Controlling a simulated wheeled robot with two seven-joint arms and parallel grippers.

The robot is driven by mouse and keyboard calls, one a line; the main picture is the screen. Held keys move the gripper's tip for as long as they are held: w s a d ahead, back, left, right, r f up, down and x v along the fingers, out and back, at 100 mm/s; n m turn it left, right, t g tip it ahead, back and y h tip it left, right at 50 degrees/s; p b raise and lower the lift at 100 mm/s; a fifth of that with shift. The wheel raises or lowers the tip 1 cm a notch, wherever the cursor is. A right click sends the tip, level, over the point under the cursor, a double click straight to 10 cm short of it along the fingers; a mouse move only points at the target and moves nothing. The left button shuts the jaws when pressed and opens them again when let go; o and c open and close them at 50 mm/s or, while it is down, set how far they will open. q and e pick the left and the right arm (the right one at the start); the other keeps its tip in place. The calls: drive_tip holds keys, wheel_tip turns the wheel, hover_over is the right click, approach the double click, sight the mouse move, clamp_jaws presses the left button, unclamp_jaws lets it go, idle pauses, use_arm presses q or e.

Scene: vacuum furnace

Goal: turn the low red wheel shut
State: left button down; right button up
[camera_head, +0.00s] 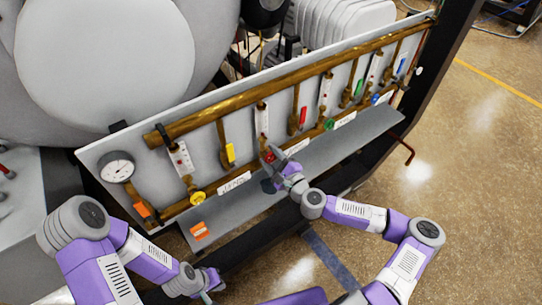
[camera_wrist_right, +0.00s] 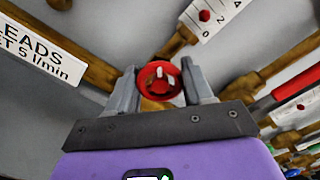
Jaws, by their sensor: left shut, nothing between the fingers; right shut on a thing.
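The low red wheel (camera_wrist_right: 160,80) is a small round knob with a red rim, on the lower brass pipe. In the right wrist view it sits between the two grey fingers of my right gripper (camera_wrist_right: 162,86), which is shut on it. In the head view the right gripper (camera_head: 275,163) reaches the panel's lower pipe, and the wheel (camera_head: 270,156) shows just beyond the fingertips, partly covered. My left gripper (camera_head: 208,284) is shut and empty, low in the head view, apart from the panel.
The white panel carries a gauge (camera_head: 117,167), a yellow wheel (camera_head: 197,198), a green wheel (camera_head: 329,124), a blue wheel (camera_head: 375,99) and several coloured levers. A grey ledge (camera_head: 350,135) runs below. A bent red-brown rod (camera_head: 405,148) sticks out at right. Open floor lies right.

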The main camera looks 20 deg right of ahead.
drive_tip(key=m+p, duration=0.1)
drive_tip(key=m, duration=0.3)
drive_tip(key=shift+r+m, duration=0.1)
drive_tip(key=shift+m, duration=0.2)
drive_tip(key=shift+m+p, duration=0.75)
drive_tip(key=shift+m, duration=1.15)
drive_tip(key=o, duration=1)
drive_tip(key=shift+o, duration=0.2)
drive_tip(key=p+v, duration=0.1)
drive_tip(key=v, duration=0.6)
drive_tip(key=shift+s, duration=0.25)
